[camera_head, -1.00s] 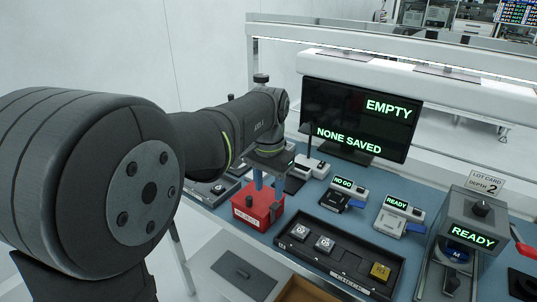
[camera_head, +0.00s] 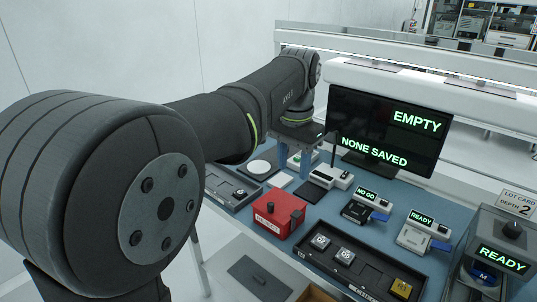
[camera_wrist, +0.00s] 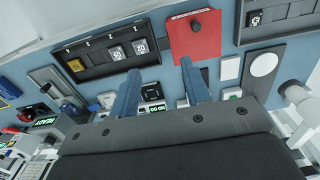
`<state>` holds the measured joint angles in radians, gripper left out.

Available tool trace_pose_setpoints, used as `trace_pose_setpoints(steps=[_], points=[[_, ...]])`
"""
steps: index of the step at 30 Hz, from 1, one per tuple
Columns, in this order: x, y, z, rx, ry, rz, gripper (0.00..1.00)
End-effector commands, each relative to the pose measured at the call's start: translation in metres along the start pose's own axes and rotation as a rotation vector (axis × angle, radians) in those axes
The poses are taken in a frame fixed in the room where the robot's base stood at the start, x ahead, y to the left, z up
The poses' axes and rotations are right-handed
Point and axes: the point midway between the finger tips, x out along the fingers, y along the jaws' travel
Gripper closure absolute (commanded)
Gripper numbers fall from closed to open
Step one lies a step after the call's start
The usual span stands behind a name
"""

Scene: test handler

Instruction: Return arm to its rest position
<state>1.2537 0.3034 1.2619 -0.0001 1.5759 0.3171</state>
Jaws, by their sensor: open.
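My gripper (camera_head: 294,157) hangs above the blue bench, behind and above the red box (camera_head: 279,216) in the head view. Its two blue fingers are apart. In the wrist view my gripper (camera_wrist: 158,76) is open with nothing visibly held; only bench fixtures show beyond and between the fingers. My dark arm reaches out across the left of the head view. The red box, with a black knob, also shows near the top of the wrist view (camera_wrist: 208,44), apart from the fingers.
A black tray (camera_head: 375,272) holds grey blocks and a yellow one. The NO GO fixture (camera_head: 366,205), READY fixture (camera_head: 420,233) and grey READY station (camera_head: 505,235) stand to the right. A monitor (camera_head: 388,128) reads EMPTY, NONE SAVED. Another tray (camera_head: 231,189) lies left of the red box.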

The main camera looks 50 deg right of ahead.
Motion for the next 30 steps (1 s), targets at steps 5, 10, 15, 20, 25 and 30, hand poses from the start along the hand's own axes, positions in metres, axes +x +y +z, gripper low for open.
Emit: trace_pose_setpoints(steps=[5, 10, 15, 20, 25, 30], points=[[0.015, 0.0, 0.0, 0.0, -0.004, 0.001, 0.56], [0.045, 0.0, 0.001, 0.0, -0.005, 0.002, 0.56], [0.079, 0.0, 0.001, 0.0, -0.004, 0.001, 0.56], [0.112, 0.0, 0.001, 0.0, -0.004, 0.001, 0.56], [0.146, 0.0, 0.001, 0.0, -0.005, 0.001, 0.56], [0.173, 0.0, -0.002, 0.001, -0.016, 0.001, 0.56]])
